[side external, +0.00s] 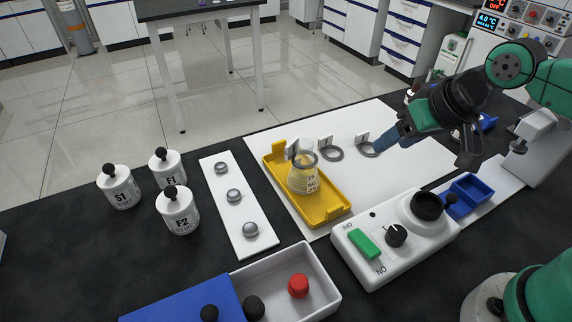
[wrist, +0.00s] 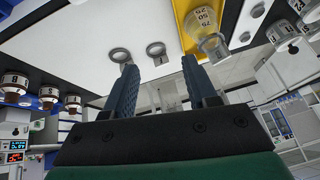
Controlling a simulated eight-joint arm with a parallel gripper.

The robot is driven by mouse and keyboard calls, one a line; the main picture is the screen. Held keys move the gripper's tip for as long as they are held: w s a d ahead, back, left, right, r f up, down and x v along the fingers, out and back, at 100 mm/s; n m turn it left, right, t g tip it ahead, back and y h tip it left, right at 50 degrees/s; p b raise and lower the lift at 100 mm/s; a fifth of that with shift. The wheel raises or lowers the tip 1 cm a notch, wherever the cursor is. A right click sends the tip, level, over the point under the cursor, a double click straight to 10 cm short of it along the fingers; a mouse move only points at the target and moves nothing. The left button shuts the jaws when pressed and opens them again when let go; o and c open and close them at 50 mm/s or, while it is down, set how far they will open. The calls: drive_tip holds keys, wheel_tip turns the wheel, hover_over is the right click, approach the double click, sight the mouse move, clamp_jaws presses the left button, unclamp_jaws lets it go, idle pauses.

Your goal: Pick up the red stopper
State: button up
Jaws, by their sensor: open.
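The red stopper (side external: 298,286) stands in the white open tray (side external: 322,263) at the bottom of the side view, beside a black stopper (side external: 253,307). I cannot make it out in the wrist view. My gripper (side external: 424,150) is at the upper right of the side view, raised over the right part of the white mat and well away from the red stopper. In the wrist view my gripper (wrist: 156,75) has its two blue fingers apart, with nothing held between them.
A yellow tray (side external: 335,208) holds a flask (side external: 303,175). A white stirrer device (side external: 390,240) stands between my gripper and the white tray. A blue lid (side external: 180,300) adjoins the tray. White jars (side external: 178,211) and a strip with round weights (side external: 233,196) are at the left.

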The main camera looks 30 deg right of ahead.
drive_tip(key=s+a+f+m+g+y, duration=0.1)
drive_tip(key=a+f+m+g+y, duration=0.25)
drive_tip(key=a, duration=0.75)
drive_tip(key=m+g+h, duration=0.2)
drive_tip(key=m+g, duration=0.2)
drive_tip(key=g, duration=0.1)
hover_over(299, 281)
drive_tip(key=w+d, duration=0.1)
wheel_tip(299, 281, down, 3)
drive_tip(key=shift+w+d+t, duration=0.15)
drive_tip(key=shift+t, duration=0.1)
drive_tip(key=shift+s+a+f, duration=0.25)
drive_tip(key=shift+f, duration=0.3)
drive_tip(key=shift+x, duration=2.35)
drive_tip(key=shift+d, duration=0.1)
clamp_jaws()
